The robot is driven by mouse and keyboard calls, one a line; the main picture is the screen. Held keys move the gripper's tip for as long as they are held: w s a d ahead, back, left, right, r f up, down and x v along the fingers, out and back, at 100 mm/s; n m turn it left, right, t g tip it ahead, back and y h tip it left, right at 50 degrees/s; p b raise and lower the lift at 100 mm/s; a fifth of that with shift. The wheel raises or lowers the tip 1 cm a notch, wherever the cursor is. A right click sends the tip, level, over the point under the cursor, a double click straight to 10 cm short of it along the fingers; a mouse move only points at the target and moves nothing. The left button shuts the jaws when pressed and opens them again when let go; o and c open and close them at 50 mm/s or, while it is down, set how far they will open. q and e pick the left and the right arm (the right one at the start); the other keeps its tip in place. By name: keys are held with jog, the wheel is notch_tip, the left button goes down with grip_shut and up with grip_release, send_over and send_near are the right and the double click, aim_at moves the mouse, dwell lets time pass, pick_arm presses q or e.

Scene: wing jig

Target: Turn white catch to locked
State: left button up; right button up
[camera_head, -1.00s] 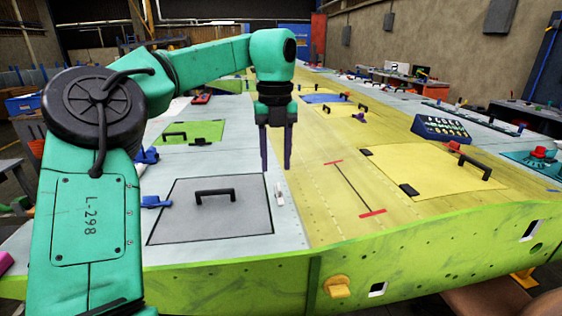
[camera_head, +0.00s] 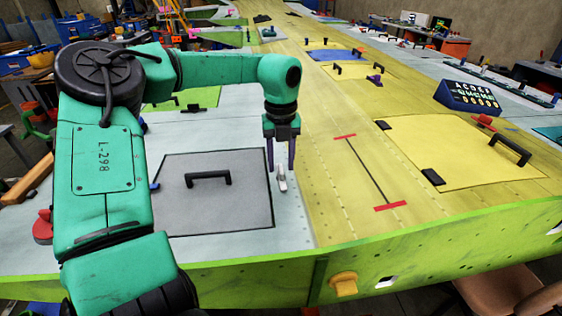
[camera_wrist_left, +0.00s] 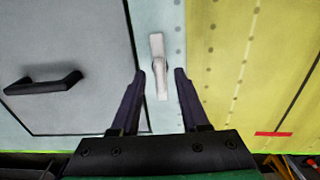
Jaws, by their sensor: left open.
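The white catch (camera_head: 281,178) is a small lever on the pale strip just right of the grey panel (camera_head: 235,215). In the left wrist view the white catch (camera_wrist_left: 158,62) stands nearly in line with the panel's edge, its lower end between the fingertips. My left gripper (camera_head: 281,172) points down over the catch, open, with one finger on each side. It also shows in the left wrist view (camera_wrist_left: 160,78), with a gap between each finger and the catch. Whether the fingers touch the surface cannot be told. My right gripper is not in view.
A black handle (camera_head: 208,179) rises from the grey panel, left of the catch. The yellow skin (camera_head: 330,190) to the right is flat, with a red-and-black line mark (camera_head: 370,175). A yellow panel (camera_head: 450,160) with a black handle lies farther right.

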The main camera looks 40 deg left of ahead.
pick_arm(q)
jog(key=shift+f, duration=0.45)
jog(key=shift+s+d+f, duration=0.1)
jog(key=shift+s+d, duration=0.1)
jog(key=shift+w, duration=0.1)
grip_shut()
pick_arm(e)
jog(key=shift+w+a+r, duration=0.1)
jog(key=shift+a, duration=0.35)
